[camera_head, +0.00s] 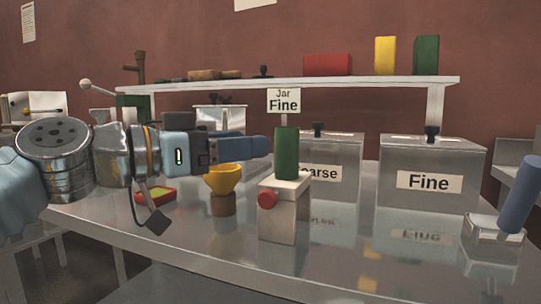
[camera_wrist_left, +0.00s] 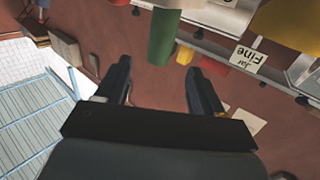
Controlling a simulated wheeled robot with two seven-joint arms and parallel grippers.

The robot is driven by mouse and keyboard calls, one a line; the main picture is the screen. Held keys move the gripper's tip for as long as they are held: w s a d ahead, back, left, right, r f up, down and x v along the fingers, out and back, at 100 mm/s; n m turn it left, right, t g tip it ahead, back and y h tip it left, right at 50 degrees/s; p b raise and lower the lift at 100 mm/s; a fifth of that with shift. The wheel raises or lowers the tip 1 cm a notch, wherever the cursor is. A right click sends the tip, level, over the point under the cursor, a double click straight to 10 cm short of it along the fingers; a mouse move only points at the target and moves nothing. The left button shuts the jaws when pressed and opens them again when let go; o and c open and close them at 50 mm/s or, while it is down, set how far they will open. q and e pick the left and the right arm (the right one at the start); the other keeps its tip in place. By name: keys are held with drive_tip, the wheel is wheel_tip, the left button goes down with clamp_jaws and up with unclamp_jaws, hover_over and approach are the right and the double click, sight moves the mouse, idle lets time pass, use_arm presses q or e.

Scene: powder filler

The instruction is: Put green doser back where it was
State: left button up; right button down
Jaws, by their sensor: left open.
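The green doser (camera_head: 286,153) stands upright on a small white stand (camera_head: 284,215) with a red knob, near the middle of the table. My left gripper (camera_head: 262,149) is open and empty, just left of the doser at about its height in the head view. In the left wrist view, which is upside down, the green doser (camera_wrist_left: 163,38) shows beyond and between the two open fingers (camera_wrist_left: 158,82). The fingers do not appear to touch it. My right gripper is not in view.
A yellow bowl (camera_head: 222,180) on a brown base stands left of the stand. Bins marked Coarse (camera_head: 340,150) and Fine (camera_head: 428,205) stand behind. A shelf (camera_head: 320,84) holds red (camera_head: 327,64), yellow (camera_head: 385,55) and green (camera_head: 426,55) blocks. A blue rod (camera_head: 520,195) leans at right.

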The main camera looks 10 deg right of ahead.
use_arm(q)
drive_tip(key=v, duration=0.3)
drive_tip(key=shift+s+a+b, duration=0.1)
drive_tip(key=shift+b, duration=0.2)
idle(1.1)
